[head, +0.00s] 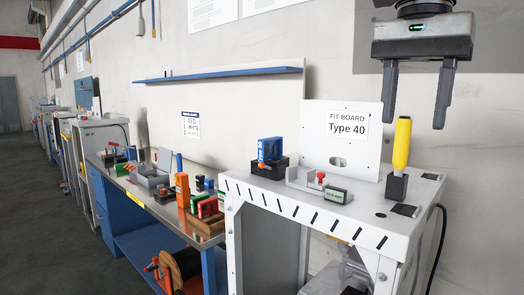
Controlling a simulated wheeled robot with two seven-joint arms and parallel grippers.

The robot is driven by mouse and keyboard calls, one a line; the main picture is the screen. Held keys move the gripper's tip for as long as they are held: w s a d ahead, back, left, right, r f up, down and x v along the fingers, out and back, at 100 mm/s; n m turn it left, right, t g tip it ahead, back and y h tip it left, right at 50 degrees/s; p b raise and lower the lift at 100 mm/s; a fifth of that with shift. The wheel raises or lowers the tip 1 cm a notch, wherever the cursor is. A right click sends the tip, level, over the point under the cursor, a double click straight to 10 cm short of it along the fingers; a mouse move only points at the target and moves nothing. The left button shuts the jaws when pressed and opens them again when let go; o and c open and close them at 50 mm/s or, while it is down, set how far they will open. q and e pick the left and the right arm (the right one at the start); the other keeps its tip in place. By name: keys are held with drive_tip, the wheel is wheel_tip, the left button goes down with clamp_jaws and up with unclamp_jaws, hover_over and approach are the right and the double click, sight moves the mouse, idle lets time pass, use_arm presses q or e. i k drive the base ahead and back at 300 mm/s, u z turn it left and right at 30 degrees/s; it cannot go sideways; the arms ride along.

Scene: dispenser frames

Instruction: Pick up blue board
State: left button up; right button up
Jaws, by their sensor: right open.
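A blue board (270,149) with white markings stands upright in a black holder (268,170) at the left back of the white dispenser table (290,187). My right gripper (415,124) hangs at the upper right with its two dark fingers pointing down, apart and empty. It is well to the right of the blue board and higher in the picture. My left gripper is out of view.
A white panel reading "FIT BOARD Type 40" (345,128) stands behind the table top. A yellow-handled tool (401,145) stands upright at right, below my right gripper. A cluttered workbench (150,197) adjoins at left.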

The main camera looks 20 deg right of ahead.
sight(270, 148)
drive_tip(key=i, duration=1.65)
